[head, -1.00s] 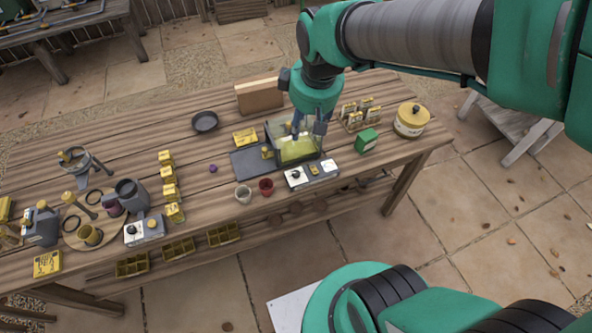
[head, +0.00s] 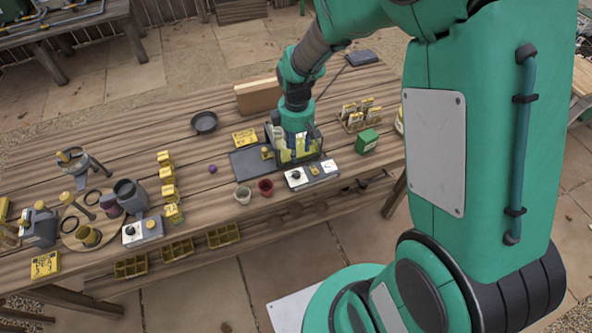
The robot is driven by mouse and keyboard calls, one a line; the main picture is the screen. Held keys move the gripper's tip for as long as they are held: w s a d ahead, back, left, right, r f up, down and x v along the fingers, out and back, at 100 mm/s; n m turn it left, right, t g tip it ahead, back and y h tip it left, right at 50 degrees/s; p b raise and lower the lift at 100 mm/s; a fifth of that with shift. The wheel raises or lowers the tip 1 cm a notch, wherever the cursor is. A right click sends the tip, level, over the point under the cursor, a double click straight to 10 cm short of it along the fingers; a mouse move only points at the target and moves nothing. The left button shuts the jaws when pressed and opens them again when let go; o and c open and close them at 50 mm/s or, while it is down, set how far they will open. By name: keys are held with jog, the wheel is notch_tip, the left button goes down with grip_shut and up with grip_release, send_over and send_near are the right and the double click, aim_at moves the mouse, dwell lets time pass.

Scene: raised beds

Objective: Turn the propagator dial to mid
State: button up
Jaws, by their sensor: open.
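The propagator (head: 322,152) is a clear-sided box with yellow-green contents on the potting table, right of the middle. At its front edge is a white and grey control panel (head: 311,174). The panel carries a dark round dial (head: 295,174) at its left end and a small yellow part to the right. The dial's marks are too small to read. My gripper (head: 298,152) points down over the propagator, behind the panel, with its fingers apart and nothing seen between them. It hides much of the box and appears clear of the dial. I cannot tell its exact height.
A second box with a dark knob (head: 130,230) stands at the left. A wooden block (head: 257,96) stands behind.

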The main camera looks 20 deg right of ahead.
aim_at(297, 173)
jog(key=shift+f, duration=0.15)
notch_tip(297, 173, down, 13)
jog(key=b, duration=0.3)
jog(key=shift+f, duration=0.2)
dwell(0.4)
jog(key=shift+c, duration=0.2)
grip_shut()
